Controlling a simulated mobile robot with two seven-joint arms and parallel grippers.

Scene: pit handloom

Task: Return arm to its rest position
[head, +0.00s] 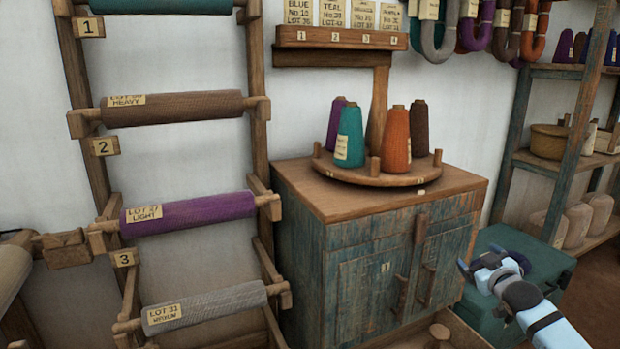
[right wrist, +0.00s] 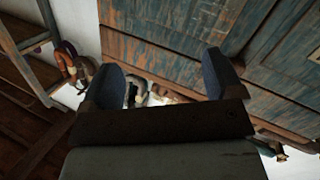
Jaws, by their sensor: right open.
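My right arm comes in from the lower right of the head view. Its gripper (head: 478,262) is open, in front of a teal chest (head: 545,268) and to the right of the blue-green cabinet (head: 375,275). In the right wrist view the two dark fingers of my right gripper (right wrist: 162,80) stand wide apart. I see nothing held between them. Weathered blue-green boards (right wrist: 170,65) show beyond the fingers. My left gripper is in neither view.
A round wooden tray (head: 375,177) with several yarn cones stands on the cabinet. A rack (head: 85,175) with cloth rolls stands at the left. Shelves (head: 575,160) stand at the far right. Yarn hanks (head: 478,30) hang on the wall above.

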